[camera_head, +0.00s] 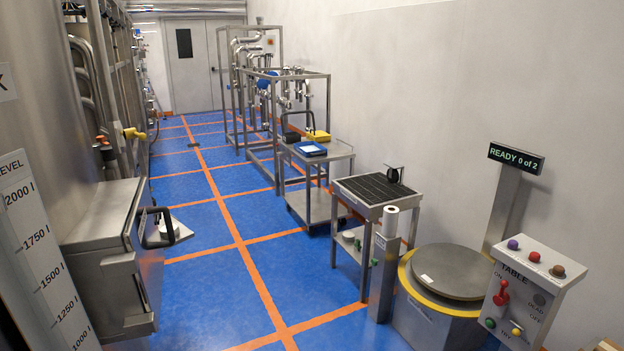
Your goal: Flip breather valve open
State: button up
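I cannot tell for sure which part is the breather valve; no label naming it is readable. A yellow-handled fitting (133,133) sticks out from the pipework on the left wall, above and behind a steel cabinet (105,235). Whether its handle is open or shut cannot be told at this size. My gripper is not in view.
A trolley (340,150) and a black-topped stand (376,188) line the right side. Nearer are a round turntable (450,270) and a control panel (535,290) with a red lever. A sign (516,158) reads "READY 0 of 2". The blue floor (205,290) between is mostly clear.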

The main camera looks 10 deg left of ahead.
aim_at(131, 133)
jog(key=i+u, duration=0.75)
jog(key=u, duration=0.15)
jog(key=i+l+u, duration=0.2)
jog(key=u, duration=0.25)
jog(key=i+l+u, duration=0.45)
jog(key=k+j, duration=0.05)
